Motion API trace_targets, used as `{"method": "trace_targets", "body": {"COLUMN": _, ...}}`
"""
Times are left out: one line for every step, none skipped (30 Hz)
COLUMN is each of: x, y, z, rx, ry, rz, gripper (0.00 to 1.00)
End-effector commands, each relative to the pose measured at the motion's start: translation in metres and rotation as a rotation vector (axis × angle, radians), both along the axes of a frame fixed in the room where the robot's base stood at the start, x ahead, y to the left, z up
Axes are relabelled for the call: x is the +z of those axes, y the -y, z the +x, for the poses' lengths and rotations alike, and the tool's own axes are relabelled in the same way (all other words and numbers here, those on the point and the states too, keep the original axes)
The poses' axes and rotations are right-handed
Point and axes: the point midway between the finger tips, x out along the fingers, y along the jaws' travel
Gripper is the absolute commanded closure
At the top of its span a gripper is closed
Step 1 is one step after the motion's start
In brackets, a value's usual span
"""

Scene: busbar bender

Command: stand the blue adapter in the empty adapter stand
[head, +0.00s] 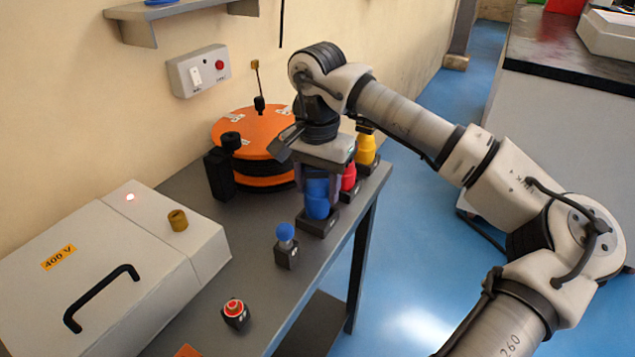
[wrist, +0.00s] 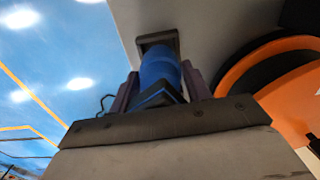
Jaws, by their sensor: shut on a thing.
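The blue adapter (head: 317,206) is upright between the fingers of my gripper (head: 319,190), which is shut on it. It also shows in the wrist view (wrist: 160,70), between the two dark fingers. Its lower end is at the dark square adapter stand (head: 318,225) near the bench's right edge. The stand's rim also shows in the wrist view (wrist: 158,40), just beyond the adapter. The adapter lines up with the stand, but I cannot tell whether it rests in it or hovers just above. The stand's opening is hidden by the adapter.
A red adapter (head: 349,177) and a yellow adapter (head: 366,150) stand close behind in the same row. A blue-knobbed black block (head: 286,247) is in front. An orange round machine (head: 247,134) is at left. A grey 400 V box (head: 100,270) fills the near left.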

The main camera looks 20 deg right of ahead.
Motion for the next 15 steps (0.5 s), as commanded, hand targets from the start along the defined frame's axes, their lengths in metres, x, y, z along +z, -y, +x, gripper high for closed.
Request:
{"method": "trace_targets", "body": {"x": -0.002, "y": 0.0, "z": 0.0, "rx": 0.0, "ry": 0.0, "rz": 0.0, "gripper": 0.79}}
{"method": "trace_targets", "body": {"x": -0.003, "y": 0.0, "z": 0.0, "rx": 0.0, "ry": 0.0, "rz": 0.0, "gripper": 0.79}}
{"method": "trace_targets", "body": {"x": -0.004, "y": 0.0, "z": 0.0, "rx": 0.0, "ry": 0.0, "rz": 0.0, "gripper": 0.79}}
{"method": "trace_targets", "body": {"x": -0.005, "y": 0.0, "z": 0.0, "rx": 0.0, "ry": 0.0, "rz": 0.0, "gripper": 0.79}}
{"method": "trace_targets", "body": {"x": -0.006, "y": 0.0, "z": 0.0, "rx": 0.0, "ry": 0.0, "rz": 0.0, "gripper": 0.79}}
{"method": "trace_targets", "body": {"x": -0.007, "y": 0.0, "z": 0.0, "rx": 0.0, "ry": 0.0, "rz": 0.0, "gripper": 0.79}}
{"method": "trace_targets", "body": {"x": -0.007, "y": 0.0, "z": 0.0, "rx": 0.0, "ry": 0.0, "rz": 0.0, "gripper": 0.79}}
{"method": "trace_targets", "body": {"x": -0.008, "y": 0.0, "z": 0.0, "rx": 0.0, "ry": 0.0, "rz": 0.0, "gripper": 0.79}}
{"method": "trace_targets", "body": {"x": -0.009, "y": 0.0, "z": 0.0, "rx": 0.0, "ry": 0.0, "rz": 0.0, "gripper": 0.79}}
{"method": "trace_targets", "body": {"x": -0.01, "y": 0.0, "z": 0.0, "rx": 0.0, "ry": 0.0, "rz": 0.0, "gripper": 0.79}}
{"method": "trace_targets", "body": {"x": -0.011, "y": 0.0, "z": 0.0, "rx": 0.0, "ry": 0.0, "rz": 0.0, "gripper": 0.79}}
{"method": "trace_targets", "body": {"x": -0.012, "y": 0.0, "z": 0.0, "rx": 0.0, "ry": 0.0, "rz": 0.0, "gripper": 0.79}}
{"method": "trace_targets", "body": {"x": -0.012, "y": 0.0, "z": 0.0, "rx": 0.0, "ry": 0.0, "rz": 0.0, "gripper": 0.79}}
{"method": "trace_targets", "body": {"x": -0.013, "y": 0.0, "z": 0.0, "rx": 0.0, "ry": 0.0, "rz": 0.0, "gripper": 0.79}}
{"method": "trace_targets", "body": {"x": -0.014, "y": 0.0, "z": 0.0, "rx": 0.0, "ry": 0.0, "rz": 0.0, "gripper": 0.79}}
